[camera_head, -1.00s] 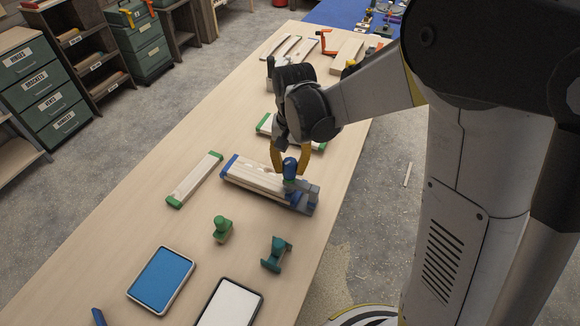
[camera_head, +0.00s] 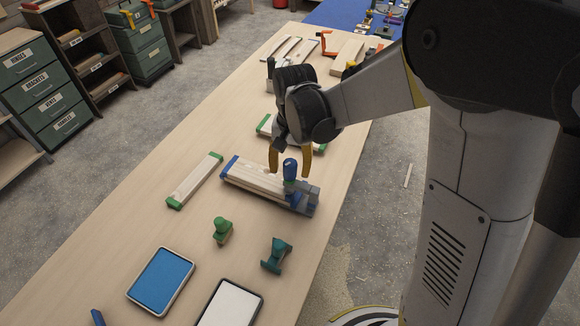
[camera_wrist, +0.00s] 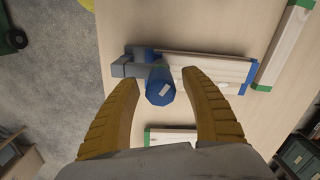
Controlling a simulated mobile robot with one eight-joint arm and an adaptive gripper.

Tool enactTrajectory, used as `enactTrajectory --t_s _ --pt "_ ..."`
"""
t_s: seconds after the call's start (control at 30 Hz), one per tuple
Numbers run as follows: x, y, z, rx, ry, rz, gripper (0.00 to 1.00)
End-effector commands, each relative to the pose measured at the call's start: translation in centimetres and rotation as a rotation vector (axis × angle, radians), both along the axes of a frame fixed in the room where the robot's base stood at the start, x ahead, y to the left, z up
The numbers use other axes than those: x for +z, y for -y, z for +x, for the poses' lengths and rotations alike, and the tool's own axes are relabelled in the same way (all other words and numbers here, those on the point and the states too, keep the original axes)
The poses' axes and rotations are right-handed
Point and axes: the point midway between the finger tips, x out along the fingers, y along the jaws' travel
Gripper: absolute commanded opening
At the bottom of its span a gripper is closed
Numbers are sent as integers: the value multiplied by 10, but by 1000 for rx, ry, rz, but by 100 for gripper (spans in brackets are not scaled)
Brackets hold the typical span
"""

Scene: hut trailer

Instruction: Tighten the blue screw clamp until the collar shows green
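The blue screw clamp (camera_head: 290,176) sits at the near right end of a blue-ended wooden board stack (camera_head: 256,180), its blue knob upright. From above, the knob (camera_wrist: 160,92) shows a pale mark on its top in the wrist view. My gripper (camera_head: 291,160) is open, its two yellow fingers apart and around the knob, with clear gaps on both sides. In the wrist view my gripper (camera_wrist: 160,82) has one finger on each side of the knob, not touching it.
A green-ended board (camera_head: 195,181) lies left of the stack, and another green-ended board (camera_head: 266,124) lies behind it. A green clamp (camera_head: 222,230) and a teal clamp (camera_head: 276,254) stand in front. Blue (camera_head: 162,281) and white (camera_head: 231,304) trays lie nearer.

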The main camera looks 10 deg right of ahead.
Motion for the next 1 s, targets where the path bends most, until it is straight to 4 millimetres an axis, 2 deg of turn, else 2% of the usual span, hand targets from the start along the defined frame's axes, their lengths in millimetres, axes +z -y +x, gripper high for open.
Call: enactTrajectory --t_s 0.13,0.23,0.5,0.7,0.8,1.0 --pt "5 0 0 0 0 0 55" --pt "18 1 0 0 0 0 55" --pt "78 3 1 0 0 0 55" --pt "110 4 1 0 0 0 55" --pt "118 5 1 0 0 0 55" --pt "120 5 1 0 0 0 55"
